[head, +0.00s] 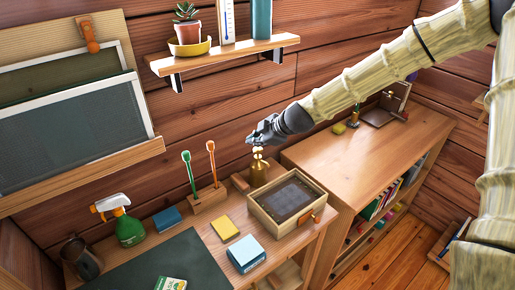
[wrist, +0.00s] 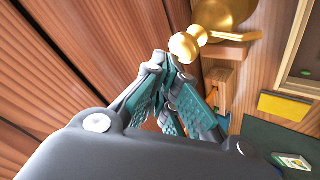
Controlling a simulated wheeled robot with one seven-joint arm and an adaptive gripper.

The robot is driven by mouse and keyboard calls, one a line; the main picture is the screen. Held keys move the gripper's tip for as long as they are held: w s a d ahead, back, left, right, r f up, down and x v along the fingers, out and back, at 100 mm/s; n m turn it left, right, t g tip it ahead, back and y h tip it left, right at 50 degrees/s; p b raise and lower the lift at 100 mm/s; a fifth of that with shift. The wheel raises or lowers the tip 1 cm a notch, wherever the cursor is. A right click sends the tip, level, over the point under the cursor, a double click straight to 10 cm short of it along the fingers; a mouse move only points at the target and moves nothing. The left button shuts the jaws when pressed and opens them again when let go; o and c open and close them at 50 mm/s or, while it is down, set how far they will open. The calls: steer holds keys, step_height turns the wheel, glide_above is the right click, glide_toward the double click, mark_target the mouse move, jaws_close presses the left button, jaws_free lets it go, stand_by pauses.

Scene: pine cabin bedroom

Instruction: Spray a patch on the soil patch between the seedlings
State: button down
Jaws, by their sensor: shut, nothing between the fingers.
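My gripper (head: 255,137) is shut and empty, just above and beside a brass bottle-like vessel with a round knob (head: 259,175). In the wrist view the closed fingertips (wrist: 162,60) are close to the knob of the brass vessel (wrist: 222,16); I cannot tell whether they touch. A wooden tray (head: 262,214) with a dark soil-like bed (head: 291,195) stands right of the vessel. The bed's corner shows in the wrist view (wrist: 308,58) with a small green spot; seedlings are too small to make out. A green spray bottle with a white and orange head (head: 128,230) stands at the left.
A yellow block (head: 225,228), a light blue box (head: 246,255) and a dark mat (head: 150,262) lie in front. A shelf (head: 222,55) with a potted plant hangs above.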

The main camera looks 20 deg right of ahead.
mark_target(256, 150)
steer(key=shift+f, duration=0.15)
stand_by(0.3)
steer(key=shift+f+b, duration=0.3)
steer(key=shift+b, duration=0.1)
steer(key=shift+f, duration=0.3)
stand_by(0.5)
steer(key=shift+r, duration=0.75)
step_height(256, 150, up, 6)
steer(key=p, duration=0.4)
stand_by(0.4)
stand_by(0.5)
